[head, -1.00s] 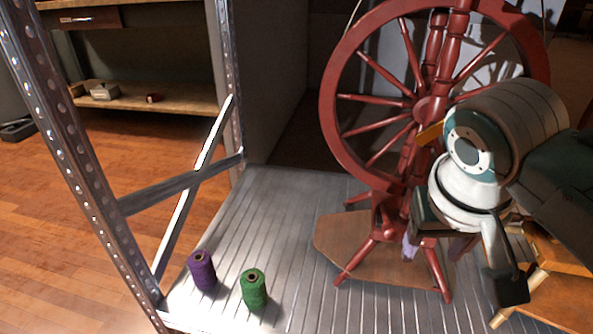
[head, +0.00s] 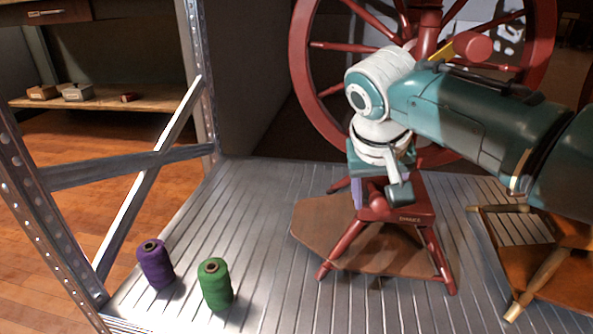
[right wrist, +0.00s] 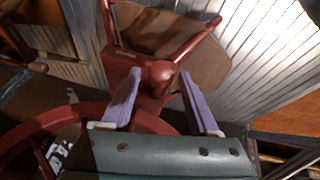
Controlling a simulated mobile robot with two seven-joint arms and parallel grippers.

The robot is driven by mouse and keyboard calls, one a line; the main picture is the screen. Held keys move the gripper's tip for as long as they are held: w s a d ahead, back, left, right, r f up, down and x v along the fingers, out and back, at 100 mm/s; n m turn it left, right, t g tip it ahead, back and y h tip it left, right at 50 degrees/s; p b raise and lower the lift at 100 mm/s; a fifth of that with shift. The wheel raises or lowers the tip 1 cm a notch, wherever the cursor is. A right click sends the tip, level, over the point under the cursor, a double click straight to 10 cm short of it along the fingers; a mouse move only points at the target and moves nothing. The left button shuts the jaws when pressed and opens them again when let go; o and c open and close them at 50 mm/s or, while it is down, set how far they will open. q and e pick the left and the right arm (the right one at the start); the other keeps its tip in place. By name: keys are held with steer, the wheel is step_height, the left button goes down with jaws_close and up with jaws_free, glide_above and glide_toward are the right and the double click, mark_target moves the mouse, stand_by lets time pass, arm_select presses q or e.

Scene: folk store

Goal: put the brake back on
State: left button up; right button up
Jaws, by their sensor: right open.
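The red spinning wheel (head: 302,55) stands on the slatted metal shelf. Its low red block (head: 415,214) carries a small label, perhaps "BRAKE", too small to be sure. A round red knob (right wrist: 162,72) shows on this red frame in the right wrist view. My right gripper (head: 368,196) points down at the block, its purple fingers open. In the right wrist view the fingers (right wrist: 160,80) stand apart on either side of the knob, with nothing gripped; I cannot tell whether they reach its depth. My arm hides the wheel's middle. My left gripper is out of view.
A purple spool (head: 155,266) and a green spool (head: 216,286) stand on the shelf at front left. A metal post with cross braces (head: 105,168) borders the left. A wooden piece with turned legs (head: 550,270) lies at right. The shelf's left middle is clear.

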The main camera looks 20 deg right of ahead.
steer(key=shift+f, duration=0.15)
steer(key=shift+c, duration=0.3)
jaws_close()
stand_by(1.1)
